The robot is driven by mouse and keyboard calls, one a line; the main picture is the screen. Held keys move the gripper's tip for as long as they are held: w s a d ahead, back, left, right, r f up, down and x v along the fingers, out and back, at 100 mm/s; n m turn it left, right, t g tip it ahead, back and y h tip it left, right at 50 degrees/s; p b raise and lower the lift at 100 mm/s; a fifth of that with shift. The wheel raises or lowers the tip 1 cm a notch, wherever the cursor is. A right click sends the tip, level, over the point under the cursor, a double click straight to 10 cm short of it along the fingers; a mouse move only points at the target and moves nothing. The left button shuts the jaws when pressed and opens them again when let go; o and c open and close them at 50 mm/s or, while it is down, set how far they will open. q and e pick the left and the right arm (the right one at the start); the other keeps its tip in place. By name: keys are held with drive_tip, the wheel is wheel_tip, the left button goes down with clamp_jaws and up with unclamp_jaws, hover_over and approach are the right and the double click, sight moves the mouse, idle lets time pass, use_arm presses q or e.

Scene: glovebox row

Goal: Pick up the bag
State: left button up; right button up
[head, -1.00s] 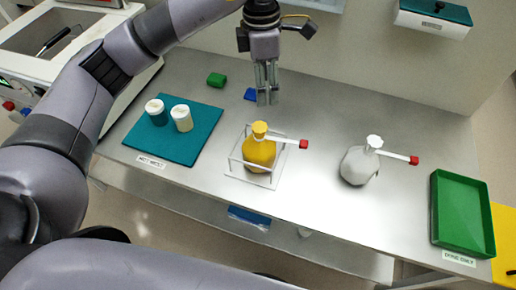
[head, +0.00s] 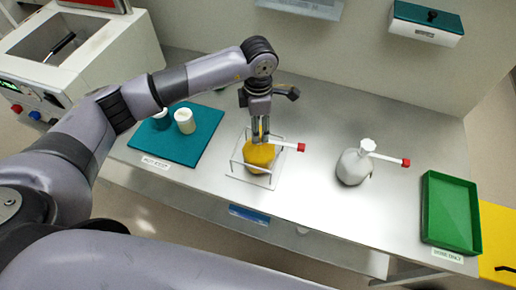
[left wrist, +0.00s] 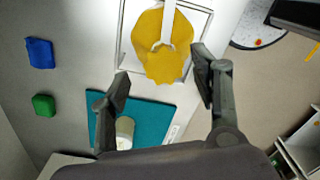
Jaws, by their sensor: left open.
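A yellow bag (head: 258,156) with a gathered top and a white clip with a red end stands inside a thin open frame (head: 250,183) on the bench. My left gripper (head: 260,135) is pointing down right at its top, and it hides part of the neck. In the left wrist view the bag (left wrist: 165,60) lies between the two spread fingers of the gripper (left wrist: 161,72); I see a gap at each side and no clear contact. A second, white bag (head: 353,168) with a similar clip stands apart to the right. My right gripper is not in view.
A teal mat (head: 165,150) with two lidded jars lies left of the frame. A green tray (head: 450,210) stands at the right end. Bare bench lies between the bags.

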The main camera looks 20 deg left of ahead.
sight(259, 148)
use_arm(q)
drive_tip(key=shift+f+p, duration=0.6)
drive_tip(key=shift+f, duration=1.3)
drive_tip(key=shift+c, duration=0.6)
clamp_jaws()
drive_tip(key=shift+r, duration=0.1)
